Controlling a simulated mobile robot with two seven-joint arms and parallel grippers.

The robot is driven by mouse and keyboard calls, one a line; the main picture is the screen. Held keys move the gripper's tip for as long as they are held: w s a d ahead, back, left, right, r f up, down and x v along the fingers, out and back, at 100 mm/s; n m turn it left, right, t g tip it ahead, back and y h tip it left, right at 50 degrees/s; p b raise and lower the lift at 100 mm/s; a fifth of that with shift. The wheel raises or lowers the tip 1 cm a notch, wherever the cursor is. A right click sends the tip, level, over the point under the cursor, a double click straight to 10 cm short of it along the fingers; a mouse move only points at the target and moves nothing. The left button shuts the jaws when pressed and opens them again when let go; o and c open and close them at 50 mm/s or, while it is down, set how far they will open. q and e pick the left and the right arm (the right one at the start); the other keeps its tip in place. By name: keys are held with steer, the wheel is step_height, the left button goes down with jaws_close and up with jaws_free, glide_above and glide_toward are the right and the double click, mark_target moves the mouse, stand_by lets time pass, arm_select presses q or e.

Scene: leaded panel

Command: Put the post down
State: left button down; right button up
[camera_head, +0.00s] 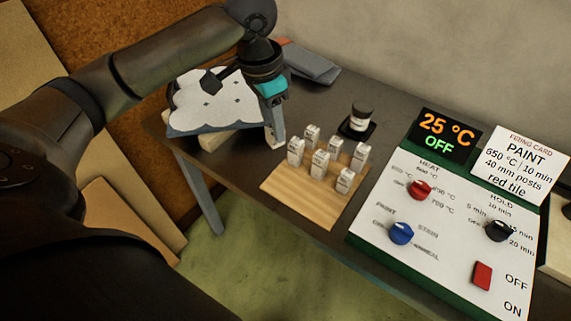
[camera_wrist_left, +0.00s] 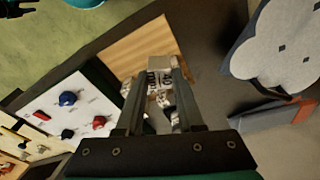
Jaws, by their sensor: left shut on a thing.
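My left gripper (camera_head: 273,132) is shut on a pale post (camera_wrist_left: 161,63), seen between the two fingers (camera_wrist_left: 159,95) in the left wrist view. In the head view most of that post is hidden by the fingers. It is at the back left corner of the wooden board (camera_head: 285,193); I cannot tell whether it touches anything. Several white labelled posts stand upright on the board, among them a front left one (camera_head: 295,152), a front right one (camera_head: 345,181) and a back right one (camera_head: 360,157). My right gripper is not in view.
A dark jar (camera_head: 361,116) stands on a black coaster behind the posts. The control panel (camera_head: 385,262) with knobs and a display reading 25 °C OFF (camera_head: 447,135) is to the right. The board's front strip is bare.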

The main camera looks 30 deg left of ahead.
arm_select(q)
step_height(320, 180, down, 14)
steer(key=b, duration=0.3)
steer(key=shift+f, duration=0.25)
steer(key=shift+f, duration=0.1)
steer(key=c, duration=0.5)
jaws_free()
steer(key=shift+c, duration=0.2)
steer(key=r+p, duration=0.1)
steer(key=r, duration=0.3)
steer(key=s+r+p, duration=0.1)
steer(key=r, duration=0.3)
steer(key=r+p, duration=0.1)
steer(key=r, duration=0.3)
steer(key=shift+s+a+r, duration=0.1)
steer(key=shift+s+a, duration=0.05)
steer(key=shift+a, duration=0.2)
